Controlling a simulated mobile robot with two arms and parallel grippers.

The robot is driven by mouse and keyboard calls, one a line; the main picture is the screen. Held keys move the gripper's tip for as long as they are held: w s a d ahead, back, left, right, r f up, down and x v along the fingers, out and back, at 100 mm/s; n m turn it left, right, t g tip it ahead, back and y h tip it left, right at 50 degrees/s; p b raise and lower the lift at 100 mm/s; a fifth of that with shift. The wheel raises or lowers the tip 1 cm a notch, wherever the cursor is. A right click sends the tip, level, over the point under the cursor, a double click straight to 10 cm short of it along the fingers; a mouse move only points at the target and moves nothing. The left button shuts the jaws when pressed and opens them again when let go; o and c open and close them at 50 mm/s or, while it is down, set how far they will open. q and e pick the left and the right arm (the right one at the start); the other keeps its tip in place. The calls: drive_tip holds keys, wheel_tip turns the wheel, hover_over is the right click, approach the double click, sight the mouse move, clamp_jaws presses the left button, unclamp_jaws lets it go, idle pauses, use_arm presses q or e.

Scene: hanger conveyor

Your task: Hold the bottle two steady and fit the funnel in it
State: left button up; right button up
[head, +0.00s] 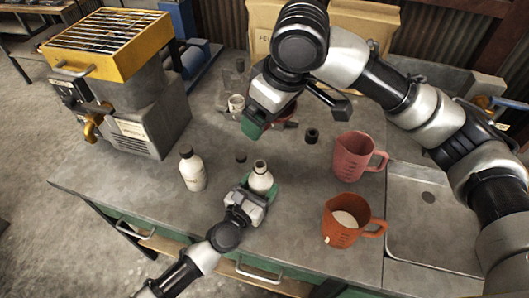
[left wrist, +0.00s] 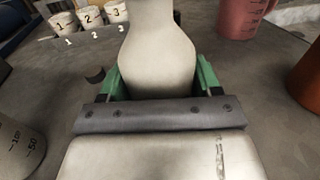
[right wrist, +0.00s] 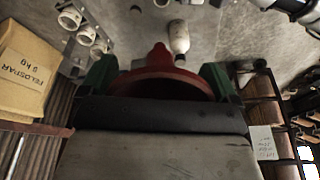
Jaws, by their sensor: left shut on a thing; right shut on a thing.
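A white bottle (head: 260,179) with an open neck stands upright on the workbench; its label does not show, so I cannot read its number. My left gripper (head: 256,190) is shut around its body, and the left wrist view shows the bottle (left wrist: 156,62) between the green fingertips. My right gripper (head: 268,122) is shut on a red funnel (right wrist: 165,75), held above the bench beyond the bottle and apart from it. In the head view the funnel (head: 289,124) is mostly hidden behind the gripper. A second white bottle (head: 192,172) with a dark top stands to the left.
A red jug (head: 355,158) and an orange jug (head: 345,222) with pale contents stand at the right. A small dark cap (head: 240,157) lies near the held bottle, and a black ring (head: 312,135) sits farther back. Numbered cups (left wrist: 89,16) stand behind. A yellow-topped machine (head: 120,80) fills the left.

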use_arm(q)
drive_tip(key=shift+a, duration=0.1)
use_arm(e)
drive_tip(key=m, duration=0.1)
drive_tip(key=a+f+m+h, duration=0.1)
drive_tip(key=w+f+m+g+h, duration=0.1)
drive_tip(key=m, duration=0.1)
drive_tip(key=shift+a+f, duration=0.2)
drive_tip(key=shift+a, duration=0.1)
drive_tip(key=shift+a+f+m+g+h, duration=0.1)
drive_tip(key=shift+f+m+g+h, duration=0.25)
drive_tip(key=shift+m+g, duration=0.25)
drive_tip(key=shift+f, duration=2.9)
drive_tip(key=shift+f, duration=2.05)
drive_tip(key=o, duration=0.5)
drive_tip(key=shift+o, duration=0.2)
wheel_tip(320, 180, up, 12)
drive_tip(key=shift+r, duration=0.1)
